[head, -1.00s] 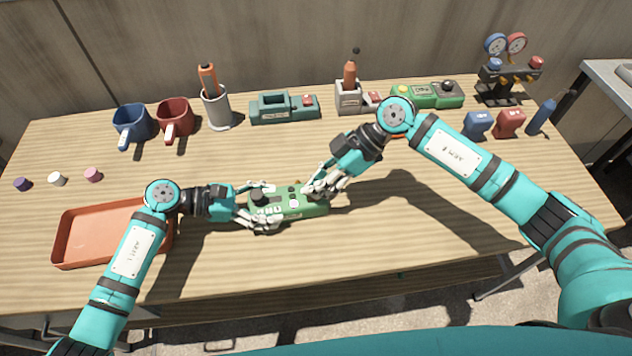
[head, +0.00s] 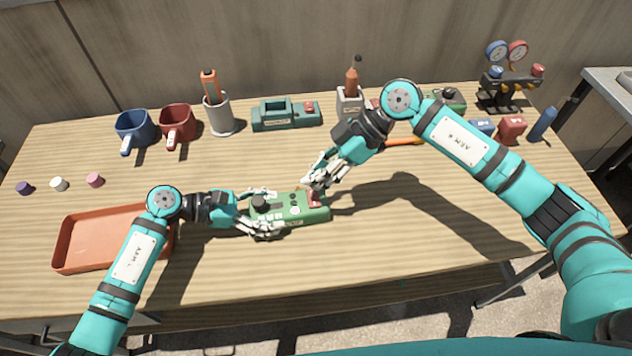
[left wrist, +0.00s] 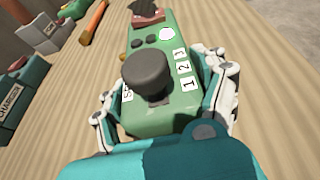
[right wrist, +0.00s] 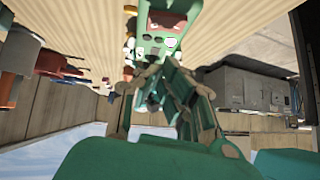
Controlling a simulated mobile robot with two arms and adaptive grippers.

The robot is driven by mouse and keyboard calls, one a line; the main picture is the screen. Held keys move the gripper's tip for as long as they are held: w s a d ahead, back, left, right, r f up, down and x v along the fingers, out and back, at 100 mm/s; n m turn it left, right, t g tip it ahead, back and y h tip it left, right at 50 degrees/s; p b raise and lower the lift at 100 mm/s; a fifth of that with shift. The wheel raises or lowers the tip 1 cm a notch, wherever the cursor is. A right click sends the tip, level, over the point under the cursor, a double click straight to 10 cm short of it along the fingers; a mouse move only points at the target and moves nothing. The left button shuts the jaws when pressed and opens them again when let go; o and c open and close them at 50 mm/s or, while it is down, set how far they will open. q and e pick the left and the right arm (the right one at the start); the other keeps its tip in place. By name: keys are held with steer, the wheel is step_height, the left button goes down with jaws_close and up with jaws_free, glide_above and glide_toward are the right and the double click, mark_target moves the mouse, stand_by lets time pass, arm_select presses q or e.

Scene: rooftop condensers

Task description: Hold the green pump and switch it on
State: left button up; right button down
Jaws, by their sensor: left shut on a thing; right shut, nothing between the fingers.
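The green pump (head: 290,209) lies on the table's front middle. My left gripper (head: 272,211) is shut around its left end, a finger on each long side. In the left wrist view the pump (left wrist: 153,118) shows a dark grey knob (left wrist: 147,72), a 1-2-3 label, a white round button (left wrist: 166,34) and a red switch (left wrist: 150,20) at the far end. The red switch also shows in the head view (head: 314,199). My right gripper (head: 315,182) is shut and empty, just above and behind the switch end. I cannot tell whether it touches the switch, nor the switch's position.
An orange tray (head: 100,238) lies at the left. Blue (head: 134,130) and red (head: 177,124) mugs, a grey holder (head: 219,115), a teal charger (head: 286,114) and a gauge set (head: 507,88) stand along the back. The front right table is clear.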

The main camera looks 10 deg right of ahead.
steer(key=s+v, duration=0.1)
steer(key=v, duration=0.9)
steer(key=shift+s, duration=0.4)
steer(key=shift+d, duration=0.1)
arm_select(q)
steer(key=o, duration=1.8)
steer(key=shift+b+v, duration=0.7)
steer(key=shift+v, duration=3.85)
arm_select(e)
steer(key=shift+f, duration=0.65)
